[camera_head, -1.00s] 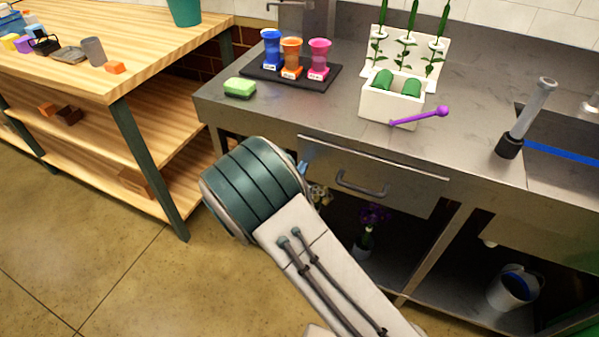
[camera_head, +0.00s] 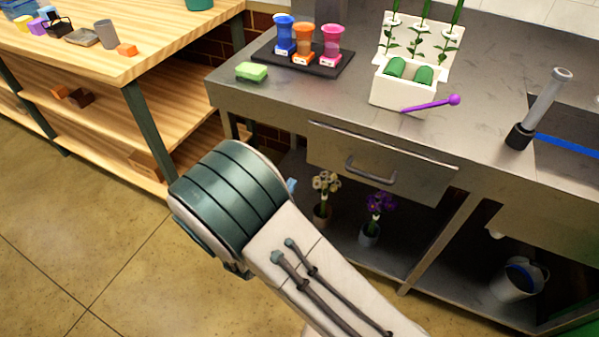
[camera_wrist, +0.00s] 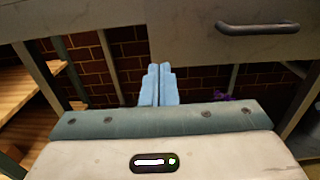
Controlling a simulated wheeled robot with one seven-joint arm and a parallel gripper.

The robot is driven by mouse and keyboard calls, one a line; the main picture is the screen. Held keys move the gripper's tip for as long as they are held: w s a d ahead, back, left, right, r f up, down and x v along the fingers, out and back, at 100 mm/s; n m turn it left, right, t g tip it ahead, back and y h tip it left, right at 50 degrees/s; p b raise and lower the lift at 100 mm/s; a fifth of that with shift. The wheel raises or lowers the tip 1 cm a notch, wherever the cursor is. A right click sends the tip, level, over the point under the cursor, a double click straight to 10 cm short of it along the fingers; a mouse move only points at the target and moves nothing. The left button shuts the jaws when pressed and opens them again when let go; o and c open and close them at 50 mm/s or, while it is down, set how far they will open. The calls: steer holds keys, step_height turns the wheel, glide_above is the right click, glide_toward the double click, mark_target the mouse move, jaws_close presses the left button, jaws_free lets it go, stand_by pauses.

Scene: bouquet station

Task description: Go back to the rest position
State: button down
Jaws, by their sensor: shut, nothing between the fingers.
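My gripper (camera_wrist: 158,85) shows in the wrist view as two light blue fingers pressed together, with nothing between them. It points at the open space under the steel counter (camera_head: 240,105), below and left of the drawer (camera_head: 375,165). In the head view my arm hides nearly all of the gripper; only a small blue bit shows beside the arm's end. The drawer is shut, and its handle (camera_wrist: 258,28) shows at the upper right of the wrist view.
A wooden table (camera_head: 130,60) with shelves stands at the left. Cups on a black tray (camera_head: 345,64), a green sponge (camera_head: 251,71) and a white planter box (camera_head: 390,92) stand on the counter. Potted flowers (camera_head: 375,215) and a bucket (camera_head: 515,283) are below. Floor at the left is clear.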

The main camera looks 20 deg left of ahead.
steer(key=shift+s, duration=0.75)
steer(key=w+d+r+m+g+h+p, duration=0.15)
steer(key=d+r+m+g+h, duration=0.3)
steer(key=d, duration=0.45)
steer(key=d+r+m+g+h+p, duration=0.2)
steer(key=d+r+m+g, duration=0.25)
steer(key=d+m, duration=0.45)
steer(key=w+d+r+m+g+h+p, duration=0.1)
steer(key=d+r+m+g+h, duration=0.3)
steer(key=d, duration=0.6)
steer(key=s+d+r+m+g+y+p, duration=0.1)
steer(key=s+d+r+m+y+p, duration=0.2)
steer(key=m, duration=0.6)
steer(key=s+d+r+m+g+y+p, duration=0.1)
steer(key=s+d+r+m+y+p, duration=0.2)
steer(key=s+d+r+m+y, duration=0.2)
steer(key=shift+s+d+r+m+y, duration=0.3)
steer(key=shift+s+r+m+y, duration=1.55)
steer(key=shift+r, duration=0.8)
steer(key=shift+w, duration=0.1)
